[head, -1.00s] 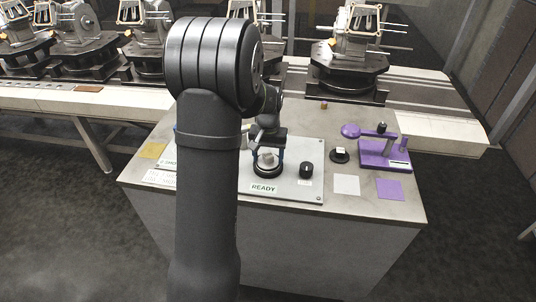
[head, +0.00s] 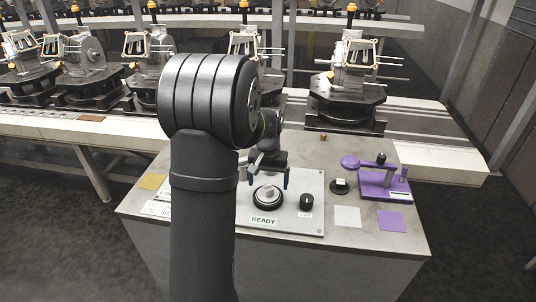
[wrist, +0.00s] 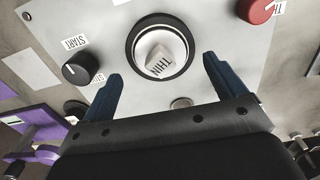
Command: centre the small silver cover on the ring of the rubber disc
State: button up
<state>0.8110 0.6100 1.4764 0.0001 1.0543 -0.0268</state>
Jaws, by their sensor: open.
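A black rubber disc (head: 267,203) with a pale round face lies on the light panel behind the READY label; its dark rim also shows in the wrist view (wrist: 131,48). A small pale silver piece marked THIN (head: 268,190), which I take for the cover, rests on it. In the wrist view the piece (wrist: 160,64) appears within the pale face, toward my gripper; I cannot tell if it is exactly centred. My gripper (head: 268,179) is open above it, with the blue fingers apart on either side in the wrist view (wrist: 163,70) and nothing held.
A black START knob (head: 306,201) stands right of the disc. A red button (wrist: 261,10) shows in the wrist view. Another dark disc (head: 340,188) with a small pale-tagged piece and a purple fixture (head: 384,186) stand farther right. White (head: 347,217) and purple (head: 390,220) squares lie in front.

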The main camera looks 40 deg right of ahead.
notch_tip(320, 180, up, 13)
jog(key=shift+o, duration=1.2)
jog(key=shift+r, duration=0.4)
jog(key=n, duration=1.8)
send_over(268, 187)
notch_tip(268, 187, down, 10)
jog(key=shift+r, duration=0.2)
notch_tip(268, 187, up, 10)
